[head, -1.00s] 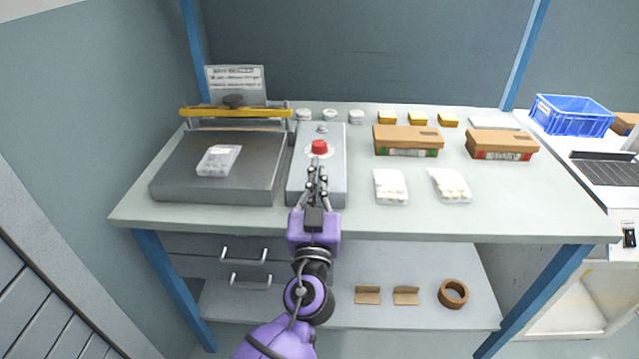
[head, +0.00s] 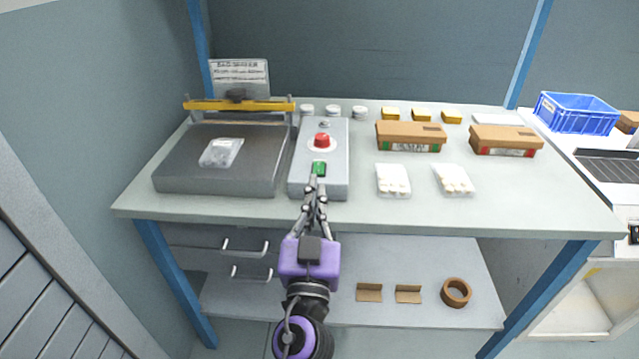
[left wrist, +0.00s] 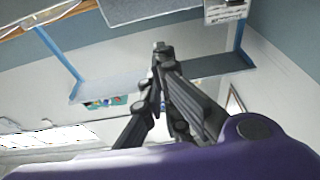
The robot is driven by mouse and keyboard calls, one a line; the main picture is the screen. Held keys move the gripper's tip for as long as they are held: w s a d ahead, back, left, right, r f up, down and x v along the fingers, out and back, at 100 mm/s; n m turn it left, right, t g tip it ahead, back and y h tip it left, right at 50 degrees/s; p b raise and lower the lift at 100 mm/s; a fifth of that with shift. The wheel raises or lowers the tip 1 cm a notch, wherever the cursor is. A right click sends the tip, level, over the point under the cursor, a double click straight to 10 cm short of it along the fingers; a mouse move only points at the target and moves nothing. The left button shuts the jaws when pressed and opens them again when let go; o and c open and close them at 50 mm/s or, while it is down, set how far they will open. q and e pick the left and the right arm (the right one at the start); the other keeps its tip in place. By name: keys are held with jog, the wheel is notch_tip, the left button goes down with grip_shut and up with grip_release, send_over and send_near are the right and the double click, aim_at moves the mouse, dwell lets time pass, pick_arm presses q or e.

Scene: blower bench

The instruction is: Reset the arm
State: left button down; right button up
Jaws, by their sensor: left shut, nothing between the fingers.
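My left arm comes up from the bottom of the head view with a purple wrist. Its gripper (head: 315,181) is shut and empty, with the fingertips just in front of a green button (head: 319,168) on the grey control box (head: 336,160). I cannot tell from the head view whether the tips touch the box. A red button (head: 321,140) sits farther back on the box. In the left wrist view the closed fingers (left wrist: 161,52) point up toward the upper frame and wall, with nothing between them. My right gripper is not in view.
A grey sealing plate (head: 225,175) with a clear bag (head: 221,152) and yellow bar (head: 240,105) stands left of the box. Brown boxes (head: 410,136) and clear packs (head: 393,181) lie right. The bench (head: 520,205) is clear at front right. A lower shelf holds tape (head: 456,292).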

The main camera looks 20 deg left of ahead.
pick_arm(q)
jog(key=shift+s+d+f, duration=0.1)
jog(key=shift+s+f, duration=0.05)
jog(key=shift+s, duration=0.25)
